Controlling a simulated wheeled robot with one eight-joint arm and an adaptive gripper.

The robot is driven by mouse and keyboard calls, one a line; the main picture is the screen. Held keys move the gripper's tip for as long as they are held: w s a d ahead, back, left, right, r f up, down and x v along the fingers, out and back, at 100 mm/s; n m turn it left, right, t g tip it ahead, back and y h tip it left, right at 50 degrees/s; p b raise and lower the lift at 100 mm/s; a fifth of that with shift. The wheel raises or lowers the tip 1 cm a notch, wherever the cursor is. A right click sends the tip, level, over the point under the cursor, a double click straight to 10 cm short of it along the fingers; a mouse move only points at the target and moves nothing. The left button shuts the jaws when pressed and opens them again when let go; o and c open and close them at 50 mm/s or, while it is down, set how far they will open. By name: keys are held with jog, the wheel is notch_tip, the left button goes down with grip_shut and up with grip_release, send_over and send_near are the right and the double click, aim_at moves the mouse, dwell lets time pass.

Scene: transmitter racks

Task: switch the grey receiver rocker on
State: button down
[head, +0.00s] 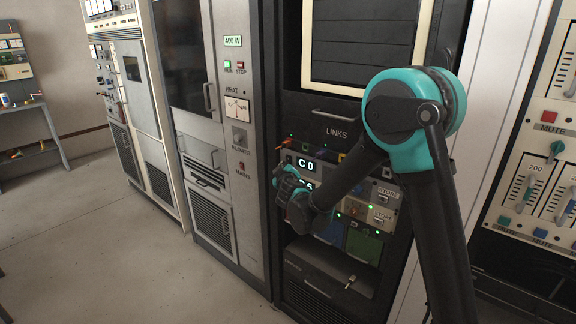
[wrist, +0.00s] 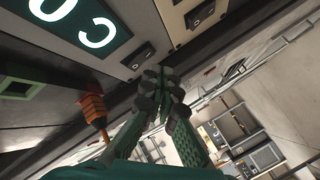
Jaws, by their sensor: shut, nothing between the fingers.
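My gripper (head: 284,175) is at the left edge of the LINKS rack, in front of the receiver panels marked C0 (head: 306,164) and C6. In the wrist view its fingers (wrist: 163,90) are shut together and empty. The fingertips look just short of the nearer rocker; contact is not visible. In the head view my gripper hides the rockers.
An orange plug or lever (wrist: 95,108) sticks out close to the fingers in the wrist view. The grey heater cabinet (head: 238,145) stands left of the rack. STORE panels (head: 384,194) lie at the right, partly behind my arm.

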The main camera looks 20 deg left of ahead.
jog(key=s, duration=0.1)
jog(key=s+a, duration=0.1)
jog(key=s, duration=0.1)
jog(key=s+a, duration=0.1)
jog(key=shift+s+r, duration=0.25)
jog(key=shift+r, duration=0.05)
